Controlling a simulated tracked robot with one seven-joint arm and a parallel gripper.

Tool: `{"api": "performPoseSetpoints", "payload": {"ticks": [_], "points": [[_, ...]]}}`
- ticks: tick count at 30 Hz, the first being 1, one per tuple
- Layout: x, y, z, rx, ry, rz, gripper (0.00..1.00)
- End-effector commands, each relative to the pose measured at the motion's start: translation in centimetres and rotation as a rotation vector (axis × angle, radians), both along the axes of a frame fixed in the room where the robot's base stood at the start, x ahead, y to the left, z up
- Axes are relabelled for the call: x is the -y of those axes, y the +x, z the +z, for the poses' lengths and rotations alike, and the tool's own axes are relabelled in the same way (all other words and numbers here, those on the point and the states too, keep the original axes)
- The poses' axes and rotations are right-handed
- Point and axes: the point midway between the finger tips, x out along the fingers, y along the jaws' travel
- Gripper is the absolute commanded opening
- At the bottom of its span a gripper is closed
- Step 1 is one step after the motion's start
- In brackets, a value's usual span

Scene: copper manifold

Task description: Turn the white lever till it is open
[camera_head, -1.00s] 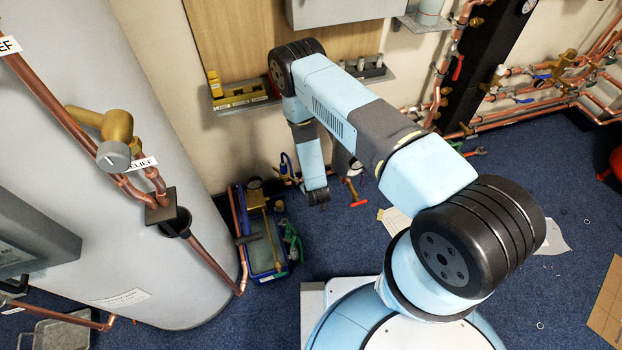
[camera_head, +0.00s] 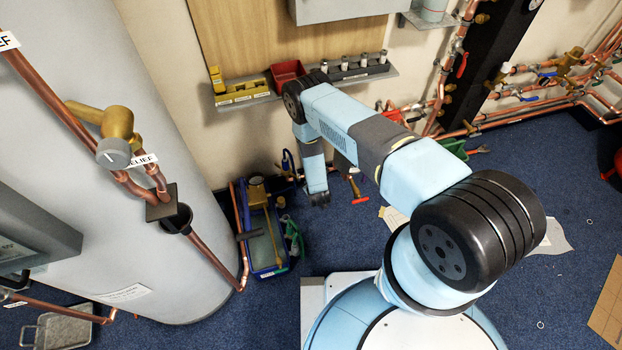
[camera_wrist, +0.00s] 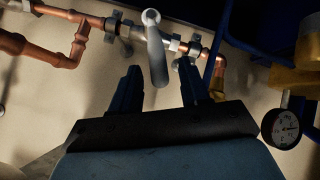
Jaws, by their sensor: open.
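In the wrist view the white lever (camera_wrist: 156,55) sticks out from a valve on a copper pipe (camera_wrist: 190,48). Its rounded end points up in the picture and its shaft runs down toward the gap between my fingers. My gripper (camera_wrist: 160,82) is open, with one dark finger on each side of the lever and space between. I cannot tell how deep the lever lies between the fingers. In the head view my gripper (camera_head: 320,198) hangs low by the wall, and the white lever cannot be made out there.
A round gauge (camera_wrist: 282,128) and brass fitting (camera_wrist: 298,78) sit right of my gripper in the wrist view. Copper pipe branches left.

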Motion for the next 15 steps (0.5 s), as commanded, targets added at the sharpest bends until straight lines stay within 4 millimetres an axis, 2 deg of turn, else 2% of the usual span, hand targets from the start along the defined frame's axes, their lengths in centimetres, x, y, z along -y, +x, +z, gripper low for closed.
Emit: {"api": "performPoseSetpoints", "payload": {"ticks": [6, 15], "points": [[-0.2, 2.1, -1.9, 0.0, 0.001, -0.002, 0.45], [-0.3, 3.0, -2.6, -0.001, 0.0, 0.0, 0.45]]}}
